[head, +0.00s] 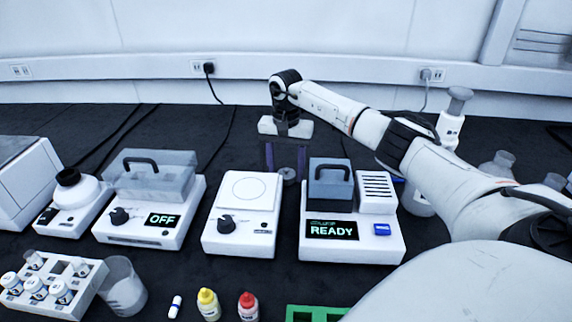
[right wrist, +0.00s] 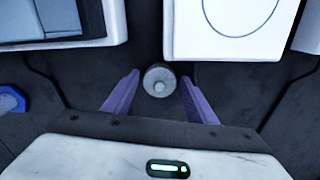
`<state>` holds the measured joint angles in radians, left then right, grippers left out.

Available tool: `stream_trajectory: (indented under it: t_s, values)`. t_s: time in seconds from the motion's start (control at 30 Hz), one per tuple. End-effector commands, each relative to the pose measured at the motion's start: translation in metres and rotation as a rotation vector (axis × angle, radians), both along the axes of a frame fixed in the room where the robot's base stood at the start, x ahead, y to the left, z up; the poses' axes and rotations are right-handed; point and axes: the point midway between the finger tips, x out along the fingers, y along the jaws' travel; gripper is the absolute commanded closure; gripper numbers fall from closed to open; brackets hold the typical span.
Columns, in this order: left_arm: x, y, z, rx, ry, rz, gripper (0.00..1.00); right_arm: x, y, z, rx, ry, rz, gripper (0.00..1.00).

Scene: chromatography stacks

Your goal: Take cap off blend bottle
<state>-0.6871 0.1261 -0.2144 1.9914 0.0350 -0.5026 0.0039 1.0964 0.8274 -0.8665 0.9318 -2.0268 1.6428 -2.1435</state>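A grey round-topped piece (head: 289,174) with a small knob stands on the dark bench behind the white machines. It looks like a capped bottle seen from above; I cannot read a label to confirm it is the blend bottle. In the right wrist view the same round top (right wrist: 160,80) lies between the fingertips, with a gap on both sides. My right gripper (head: 285,168) points down, its purple fingers open and empty. Its fingers also show in the right wrist view (right wrist: 160,86). My left gripper is out of view.
A dial plate device (head: 240,215) and a machine reading READY (head: 350,240) stand just in front. A machine reading OFF (head: 148,228) is left. A vial rack (head: 88,290), a beaker (head: 122,287), yellow-capped (head: 208,304) and red-capped (head: 248,306) bottles stand at the front.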

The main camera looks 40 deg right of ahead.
Motion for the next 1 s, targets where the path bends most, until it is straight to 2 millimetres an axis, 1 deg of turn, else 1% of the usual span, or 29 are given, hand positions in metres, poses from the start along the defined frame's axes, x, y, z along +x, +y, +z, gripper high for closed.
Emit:
stream_trajectory:
  t_s: [0.3, 0.43, 0.57, 0.8, 0.9, 1.0]
  values:
    - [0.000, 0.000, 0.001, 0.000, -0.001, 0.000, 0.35, 0.000, 0.000, 0.001, 0.000, 0.000, -0.001, 0.42]
    - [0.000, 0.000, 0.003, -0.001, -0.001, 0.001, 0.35, 0.001, -0.001, 0.011, 0.000, -0.004, -0.001, 0.42]
    - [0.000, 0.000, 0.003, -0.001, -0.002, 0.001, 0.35, 0.001, -0.001, 0.033, -0.002, -0.006, -0.002, 0.42]
    - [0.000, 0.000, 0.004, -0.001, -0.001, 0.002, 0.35, 0.001, 0.000, 0.086, 0.000, -0.005, -0.001, 0.42]
    - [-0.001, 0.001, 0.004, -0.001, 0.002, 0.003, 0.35, 0.001, 0.000, 0.103, -0.001, -0.004, -0.001, 0.42]
    - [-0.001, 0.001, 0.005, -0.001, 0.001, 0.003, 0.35, 0.001, 0.000, 0.115, 0.000, -0.002, 0.000, 0.42]
